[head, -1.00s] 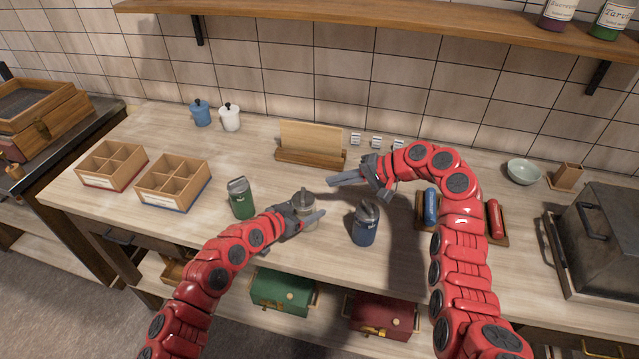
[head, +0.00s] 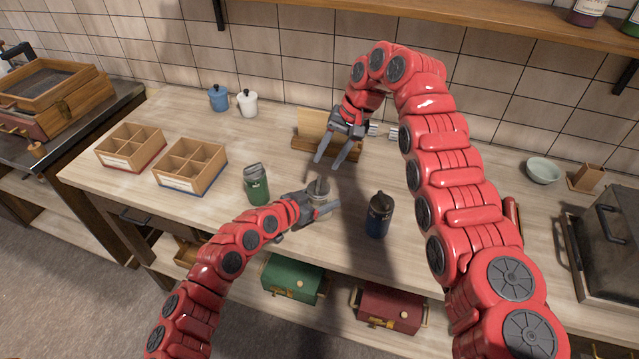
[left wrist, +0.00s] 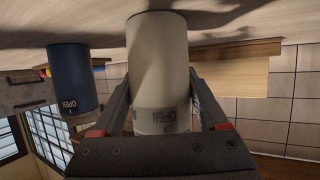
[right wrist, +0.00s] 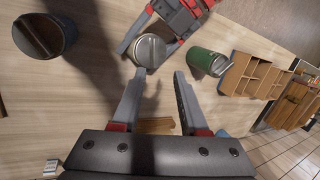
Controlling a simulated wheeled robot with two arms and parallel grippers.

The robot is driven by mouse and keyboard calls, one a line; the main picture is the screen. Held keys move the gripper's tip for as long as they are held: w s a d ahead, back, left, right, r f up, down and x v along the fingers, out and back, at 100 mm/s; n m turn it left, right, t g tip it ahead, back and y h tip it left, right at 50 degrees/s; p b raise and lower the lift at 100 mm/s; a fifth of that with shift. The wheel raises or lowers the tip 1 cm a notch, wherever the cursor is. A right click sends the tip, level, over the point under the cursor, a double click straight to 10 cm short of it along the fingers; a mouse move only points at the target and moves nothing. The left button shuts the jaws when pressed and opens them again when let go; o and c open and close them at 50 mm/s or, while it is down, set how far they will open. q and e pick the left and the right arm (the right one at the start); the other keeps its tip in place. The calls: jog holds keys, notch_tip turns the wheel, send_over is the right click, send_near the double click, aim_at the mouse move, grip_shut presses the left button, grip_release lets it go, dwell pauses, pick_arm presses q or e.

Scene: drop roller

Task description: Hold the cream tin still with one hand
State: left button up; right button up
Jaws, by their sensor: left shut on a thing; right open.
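The cream tin (left wrist: 158,62) stands on the counter, and its side fills the middle of the left wrist view, with the word OPEN on it. In the head view (head: 318,192) its body is partly hidden by my left gripper (head: 318,208), which is shut around it. In the right wrist view its round metal lid (right wrist: 150,50) shows from above, between the left gripper's fingers. My right gripper (head: 338,152) is open and empty, raised above the counter behind the tin. Its two fingers (right wrist: 158,100) point down toward the tin's lid, with a gap between them.
A blue tin (head: 378,214) stands right of the cream tin, and a green tin (head: 256,184) stands left. Two divided wooden boxes (head: 190,166) sit at the left. A wooden holder (head: 312,128) stands behind. Counter right of the blue tin is partly hidden by my right arm.

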aim_at(318, 190)
jog(key=s+a+r+h, duration=0.3)
jog(key=r+h, duration=0.2)
jog(key=shift+n, duration=0.3)
notch_tip(318, 190, down, 11)
jog(key=shift+s+d+f, duration=0.15)
jog(key=shift+f, duration=0.05)
grip_shut()
